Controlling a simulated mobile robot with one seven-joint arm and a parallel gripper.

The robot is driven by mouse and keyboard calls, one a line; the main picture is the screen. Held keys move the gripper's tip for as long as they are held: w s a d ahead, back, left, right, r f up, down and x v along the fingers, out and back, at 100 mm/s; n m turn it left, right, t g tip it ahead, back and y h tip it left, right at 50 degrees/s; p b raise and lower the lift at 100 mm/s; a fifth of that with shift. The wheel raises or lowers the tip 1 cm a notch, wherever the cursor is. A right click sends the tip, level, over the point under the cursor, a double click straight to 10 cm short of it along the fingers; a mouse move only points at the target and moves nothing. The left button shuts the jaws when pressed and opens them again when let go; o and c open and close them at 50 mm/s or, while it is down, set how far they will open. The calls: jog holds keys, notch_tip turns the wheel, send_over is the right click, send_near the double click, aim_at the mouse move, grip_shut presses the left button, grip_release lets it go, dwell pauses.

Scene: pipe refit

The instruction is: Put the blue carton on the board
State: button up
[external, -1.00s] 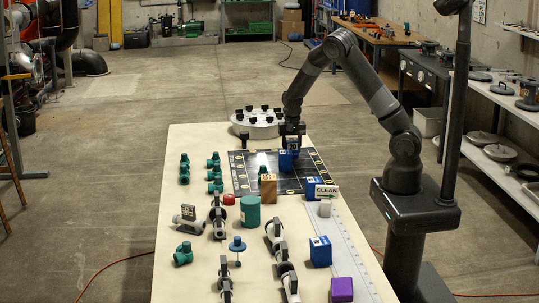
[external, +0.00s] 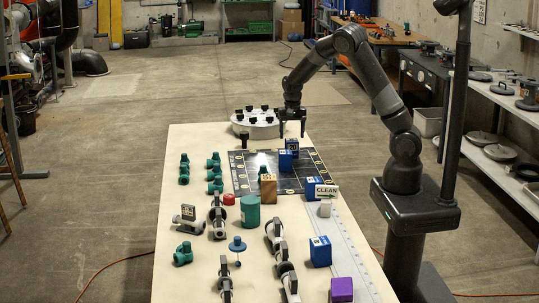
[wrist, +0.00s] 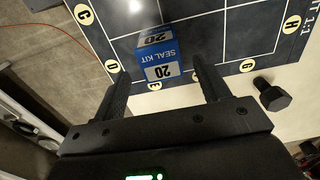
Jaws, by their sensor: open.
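A blue carton (external: 292,145) stands on the far part of the dark gridded board (external: 240,181). In the wrist view a blue seal kit carton (wrist: 162,68) marked 20 sits at the board's lettered border (wrist: 90,27). My gripper (external: 291,134) is open and empty, just above and behind the carton in the external view. In the wrist view its two fingers (wrist: 160,76) are spread, with the carton beyond them and no finger closed on it.
A wooden block (external: 268,188) and a small green fitting (external: 263,171) are at the board's near part. A black bolt (wrist: 271,95) stands beside the board. More blue boxes (external: 320,251), valves and a teal cylinder (external: 250,214) crowd the near table. A round white rack (external: 256,123) stands behind.

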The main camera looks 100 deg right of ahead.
aim_at(292, 141)
notch_tip(292, 141, up, 6)
jog(key=shift+f, duration=0.2)
jog(key=shift+a+r, duration=0.15)
jog(key=a+r+n+t, duration=0.2)
jog(key=a+r+n, duration=0.35)
jog(key=a, duration=0.65)
jog(key=a+r+n+t, duration=0.1)
jog(key=a+r+n, duration=0.4)
jog(key=a, duration=0.6)
jog(key=s+a+r+n+t, duration=0.2)
jog(key=s+a+r+n, duration=0.2)
jog(key=s+a+n, duration=0.3)
jog(key=s+a, duration=0.4)
jog(key=a, duration=0.4)
jog(key=shift+s+t, duration=0.15)
jog(key=shift+t, duration=0.15)
